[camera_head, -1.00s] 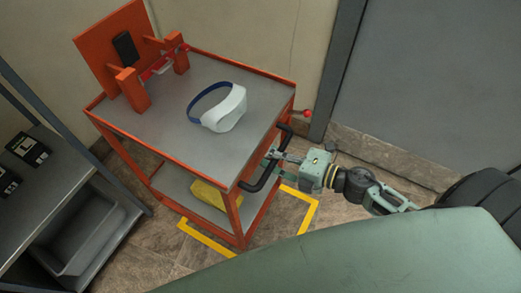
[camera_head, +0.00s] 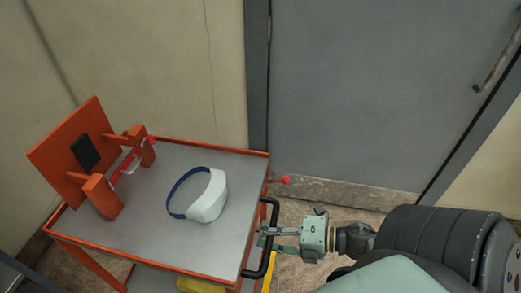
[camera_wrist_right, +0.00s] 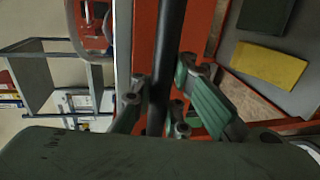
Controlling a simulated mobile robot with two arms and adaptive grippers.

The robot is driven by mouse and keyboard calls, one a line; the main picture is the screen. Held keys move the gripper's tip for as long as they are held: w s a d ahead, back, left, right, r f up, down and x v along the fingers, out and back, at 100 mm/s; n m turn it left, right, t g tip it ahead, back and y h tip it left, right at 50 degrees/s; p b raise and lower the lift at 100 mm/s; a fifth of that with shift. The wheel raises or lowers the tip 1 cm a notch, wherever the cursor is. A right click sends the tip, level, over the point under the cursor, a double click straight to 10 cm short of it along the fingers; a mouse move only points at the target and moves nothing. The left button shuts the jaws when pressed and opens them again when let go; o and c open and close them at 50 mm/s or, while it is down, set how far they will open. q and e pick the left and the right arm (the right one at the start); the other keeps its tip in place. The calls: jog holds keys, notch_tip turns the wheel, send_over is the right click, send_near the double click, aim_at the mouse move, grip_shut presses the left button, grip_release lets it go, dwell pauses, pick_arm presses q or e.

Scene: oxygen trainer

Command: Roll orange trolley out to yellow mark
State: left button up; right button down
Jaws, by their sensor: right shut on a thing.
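The orange trolley (camera_head: 145,228) stands at the lower left of the head view, with a grey top and a black handle (camera_head: 272,210) on its right side. My right gripper (camera_head: 266,239) is shut on this handle. In the right wrist view the black bar of the handle (camera_wrist_right: 168,45) runs between the fingers of my right gripper (camera_wrist_right: 157,112). A red knob (camera_head: 286,180) sits by the trolley's back right corner. My left gripper is not in view.
A white and blue headset-like band (camera_head: 210,200) lies on the trolley top, beside an orange stand (camera_head: 65,150) with a dark device. A yellow block (camera_head: 200,286) shows on the lower shelf. A wall and a grey door (camera_head: 370,90) are close behind.

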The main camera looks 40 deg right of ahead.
jog(key=shift+w+r, duration=0.15)
jog(key=shift+r, duration=0.25)
jog(key=c, duration=1.8)
grip_release()
jog(key=shift+s+d, duration=0.15)
jog(key=shift+s, duration=0.1)
jog(key=shift+c, duration=0.2)
jog(key=shift+o, duration=0.8)
jog(key=shift+f, duration=0.2)
jog(key=v, duration=1.2)
jog(key=shift+f, duration=0.2)
